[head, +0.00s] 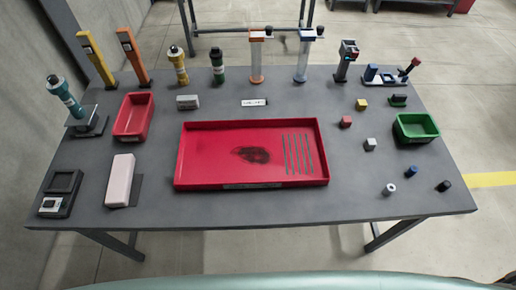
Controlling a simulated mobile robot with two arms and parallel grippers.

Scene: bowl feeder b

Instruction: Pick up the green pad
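No plain green pad stands out. A small flat item with green and a dark top (398,101) lies at the right of the grey table, above the green bin; it is too small to tell if it is the pad. The open green bin (415,127) is near the right edge. Neither of my grippers is in the head view.
A large red tray (220,181) with a dark smudge and several thin strips fills the middle of the table (330,207). A red bin (134,116) and a pale pink block (120,181) are left. Small blocks lie right. Upright tools line the back.

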